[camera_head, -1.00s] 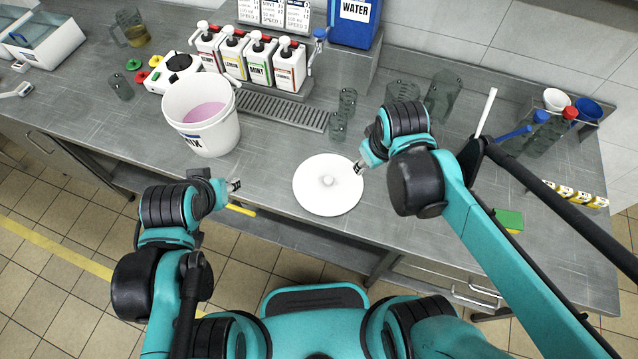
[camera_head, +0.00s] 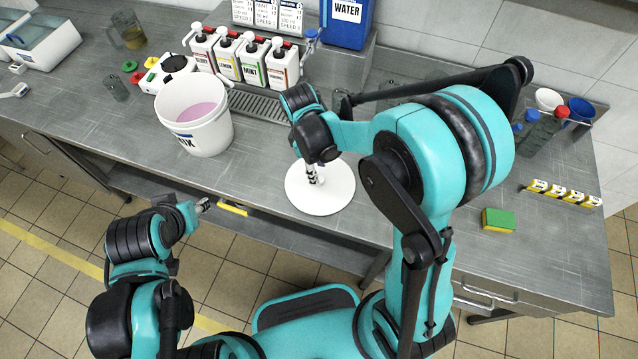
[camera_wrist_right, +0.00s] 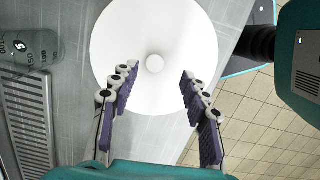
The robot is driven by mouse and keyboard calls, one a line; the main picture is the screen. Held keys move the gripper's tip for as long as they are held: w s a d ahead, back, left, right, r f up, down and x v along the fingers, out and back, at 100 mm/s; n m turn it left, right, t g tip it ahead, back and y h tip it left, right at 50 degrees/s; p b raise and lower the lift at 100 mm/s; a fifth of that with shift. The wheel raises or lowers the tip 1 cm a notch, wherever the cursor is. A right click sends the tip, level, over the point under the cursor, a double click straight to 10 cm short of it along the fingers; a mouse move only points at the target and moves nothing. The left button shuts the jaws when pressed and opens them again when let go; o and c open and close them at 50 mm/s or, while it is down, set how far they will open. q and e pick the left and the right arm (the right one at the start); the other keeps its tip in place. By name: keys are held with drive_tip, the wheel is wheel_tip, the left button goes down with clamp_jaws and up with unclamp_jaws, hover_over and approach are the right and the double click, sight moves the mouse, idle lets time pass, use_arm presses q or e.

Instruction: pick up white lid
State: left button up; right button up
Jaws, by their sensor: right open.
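The white lid (camera_head: 332,198) is a round disc lying flat on the steel counter near its front edge. In the right wrist view the lid (camera_wrist_right: 155,95) shows with a small round knob (camera_wrist_right: 154,63) at its middle. My right gripper (camera_head: 315,180) is over the lid, pointing down, and hides the knob in the head view. In the right wrist view its fingers (camera_wrist_right: 155,78) are spread wide, with the knob between and a little beyond the tips; nothing is held. My left gripper (camera_head: 205,204) hangs in front of the counter edge, left of the lid; its jaws are too small to judge.
A white bucket (camera_head: 206,140) with pink liquid stands left of the lid. Several pump bottles (camera_head: 245,60) and a drip grate (camera_head: 262,105) are behind. A green and yellow sponge (camera_head: 498,220) lies at the right. A glass beaker (camera_wrist_right: 30,50) shows in the wrist view.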

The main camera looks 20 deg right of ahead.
sight(320, 179)
drive_tip(key=f, duration=0.1)
drive_tip(key=f+b, duration=0.1)
drive_tip(key=f, duration=0.1)
drive_tip(key=f+b, duration=0.1)
drive_tip(key=f, duration=0.1)
drive_tip(key=shift+w+d, duration=0.25)
drive_tip(key=shift+d, duration=0.1)
drive_tip(key=shift+r, duration=0.1)
drive_tip(key=shift+c, duration=0.2)
clamp_jaws()
